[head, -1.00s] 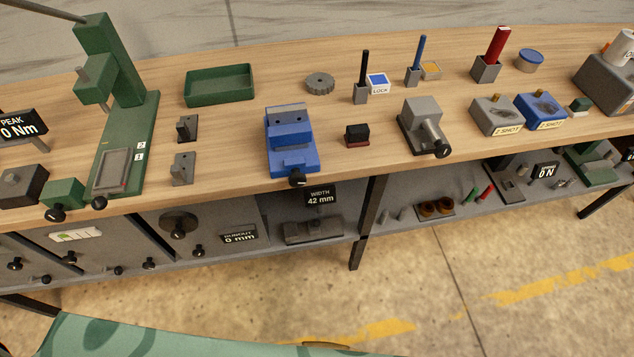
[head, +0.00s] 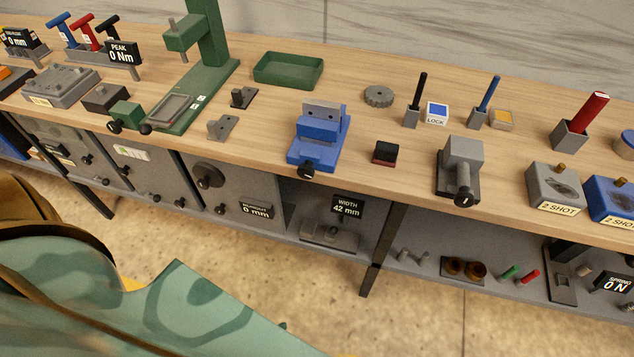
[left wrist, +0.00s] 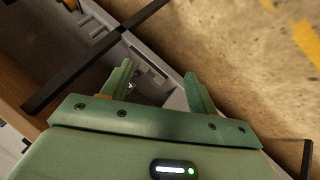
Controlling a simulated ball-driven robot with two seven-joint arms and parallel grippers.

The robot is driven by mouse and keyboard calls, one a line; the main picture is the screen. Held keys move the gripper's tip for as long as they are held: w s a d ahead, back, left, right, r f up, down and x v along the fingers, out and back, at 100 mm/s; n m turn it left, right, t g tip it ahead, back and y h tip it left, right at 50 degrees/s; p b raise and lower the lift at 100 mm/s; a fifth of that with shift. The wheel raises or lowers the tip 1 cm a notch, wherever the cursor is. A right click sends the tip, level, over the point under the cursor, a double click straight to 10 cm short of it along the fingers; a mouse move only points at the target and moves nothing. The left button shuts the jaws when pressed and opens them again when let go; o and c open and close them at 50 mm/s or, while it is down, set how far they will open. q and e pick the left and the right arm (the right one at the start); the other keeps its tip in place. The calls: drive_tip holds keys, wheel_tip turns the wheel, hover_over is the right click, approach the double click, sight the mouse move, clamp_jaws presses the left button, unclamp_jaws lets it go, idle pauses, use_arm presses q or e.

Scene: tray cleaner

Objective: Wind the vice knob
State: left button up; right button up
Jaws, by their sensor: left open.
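The blue vice (head: 318,138) stands on the wooden bench near its front edge. Its black knob (head: 307,170) faces the front edge. A display (head: 346,207) below it reads WIDTH 42 mm. My left gripper (left wrist: 158,75) shows only in the left wrist view. Its two green fingers are apart, with nothing between them. They are over the floor and lower shelf area, away from the vice, which I cannot make out in that view. My right gripper is in neither current view.
On the bench, a grey block with a black knob (head: 463,175) and a small black-and-red block (head: 386,152) stand right of the vice. A green tray (head: 288,70) lies behind it. Grey brackets (head: 222,127) stand left. A dark table leg (head: 382,249) drops below the bench.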

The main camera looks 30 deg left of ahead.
sight(305, 174)
use_arm(q)
drive_tip(key=w+d+r+n+t+b, duration=0.1)
drive_tip(key=w+d+r+n+t, duration=0.2)
drive_tip(key=w+r+n+t, duration=0.55)
drive_tip(key=w+a+r+n+y, duration=0.2)
drive_tip(key=r+n+y, duration=0.1)
drive_tip(key=r+n, duration=0.85)
drive_tip(key=w+a+r+n+y, duration=0.2)
drive_tip(key=r+n+y, duration=0.2)
drive_tip(key=r+n, duration=0.8)
drive_tip(key=w+a+f, duration=0.1)
drive_tip(key=w, duration=0.4)
drive_tip(key=w+a+f+n, duration=0.1)
drive_tip(key=w, duration=0.4)
drive_tip(key=w+a+f+n, duration=0.1)
drive_tip(key=w, duration=0.4)
drive_tip(key=shift+w+a+f+t, duration=0.1)
drive_tip(key=shift+w+a+t, duration=0.2)
drive_tip(key=shift+a+t, duration=0.05)
use_arm(e)
drive_tip(key=shift+s+d+f, duration=0.15)
drive_tip(key=shift+d+f, duration=0.4)
drive_tip(key=shift+f, duration=0.25)
use_arm(q)
drive_tip(key=c, duration=1)
